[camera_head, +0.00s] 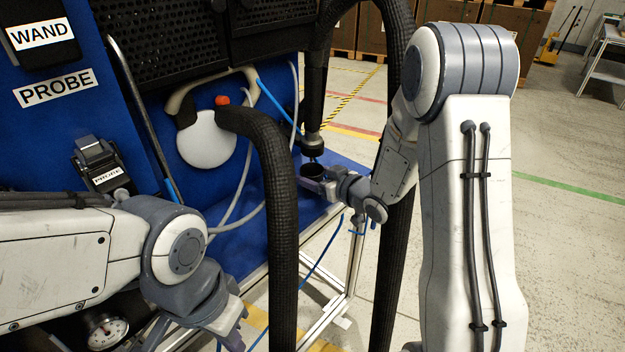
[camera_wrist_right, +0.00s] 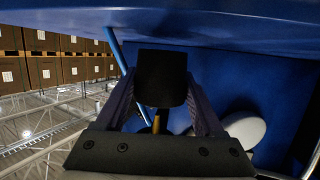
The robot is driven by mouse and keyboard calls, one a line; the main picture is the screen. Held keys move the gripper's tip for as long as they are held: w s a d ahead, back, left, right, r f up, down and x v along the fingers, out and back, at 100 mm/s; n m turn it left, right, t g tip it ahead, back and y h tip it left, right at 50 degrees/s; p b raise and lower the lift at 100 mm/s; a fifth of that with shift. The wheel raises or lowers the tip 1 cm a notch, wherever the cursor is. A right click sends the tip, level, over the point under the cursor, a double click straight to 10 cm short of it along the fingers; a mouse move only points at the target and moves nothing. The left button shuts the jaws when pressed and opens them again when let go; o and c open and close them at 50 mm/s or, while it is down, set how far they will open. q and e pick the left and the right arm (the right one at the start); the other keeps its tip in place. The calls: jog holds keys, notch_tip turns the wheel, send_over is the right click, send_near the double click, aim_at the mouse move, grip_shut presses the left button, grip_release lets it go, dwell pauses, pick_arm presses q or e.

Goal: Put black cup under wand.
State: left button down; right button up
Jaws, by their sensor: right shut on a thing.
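The black cup (camera_head: 312,171) is at the blue surface's right part in the head view, below the blue tip of a dark upright rod that looks like the wand (camera_head: 315,95). The tip is at the cup's mouth; I cannot tell whether it touches the cup. My right gripper (camera_head: 318,184) is shut on the cup. In the right wrist view the cup (camera_wrist_right: 162,78) sits between the two fingers of my right gripper (camera_wrist_right: 163,100). My left gripper (camera_head: 234,330) hangs low at the bottom, away from the cup; its finger opening is unclear.
Thick black hoses (camera_head: 281,230) hang in front of the blue panel and beside my right arm. A white round part (camera_head: 207,140), a WAND label (camera_head: 40,34) and a PROBE label (camera_head: 55,88) are on the panel. Open floor lies right.

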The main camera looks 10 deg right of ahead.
jog(key=shift+f, duration=0.8)
jog(key=shift+r, duration=0.1)
